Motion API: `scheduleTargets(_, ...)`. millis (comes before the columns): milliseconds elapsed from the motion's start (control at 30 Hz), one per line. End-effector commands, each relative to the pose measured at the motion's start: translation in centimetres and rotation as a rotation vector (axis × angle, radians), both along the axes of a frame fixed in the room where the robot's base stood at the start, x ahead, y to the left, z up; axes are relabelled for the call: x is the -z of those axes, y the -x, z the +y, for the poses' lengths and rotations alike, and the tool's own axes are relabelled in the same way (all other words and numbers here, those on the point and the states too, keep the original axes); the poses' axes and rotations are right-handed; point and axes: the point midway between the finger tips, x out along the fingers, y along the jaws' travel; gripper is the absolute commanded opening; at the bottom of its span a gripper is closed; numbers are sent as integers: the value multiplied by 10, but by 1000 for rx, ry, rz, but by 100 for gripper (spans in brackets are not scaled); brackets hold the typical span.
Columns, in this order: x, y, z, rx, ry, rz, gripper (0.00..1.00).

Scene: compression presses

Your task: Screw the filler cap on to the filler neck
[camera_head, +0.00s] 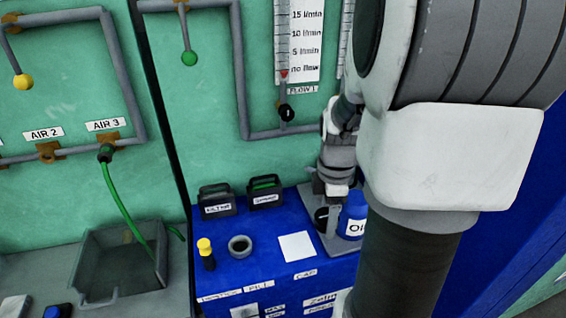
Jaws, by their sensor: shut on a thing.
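The filler neck (240,246) is a grey ring with a dark, open middle on top of the blue unit, behind the FILL label. My gripper (325,216) is to the right of the neck, in front of the oil can, and partly hidden by my arm. It is shut on a small dark round thing, which I take to be the filler cap (320,218); its grip is hard to make out. The white pad (297,246) behind the CAP label is bare. My gripper and the cap are apart from the neck.
A blue oil can (352,226) stands beside my gripper on a grey plate. A yellow-topped dipstick (205,250) stands left of the neck. Two dark, labelled containers (216,201) and (264,192) stand behind. A grey sink (122,265) lies left; pipes run along the green wall.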

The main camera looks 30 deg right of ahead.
Motion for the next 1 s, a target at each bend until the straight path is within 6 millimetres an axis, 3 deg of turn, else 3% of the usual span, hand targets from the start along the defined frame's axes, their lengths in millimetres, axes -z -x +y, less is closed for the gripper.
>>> scheduleTargets(300,1,-68,79,-3,-1,4,2)
scheduleTargets(500,10,-95,135,7,-2,2,2)
scheduleTargets(600,14,-101,154,13,-2,0,2)
scheduleTargets(767,19,-105,169,18,-3,0,2)
scheduleTargets(1000,21,-106,170,21,-3,-3,2)
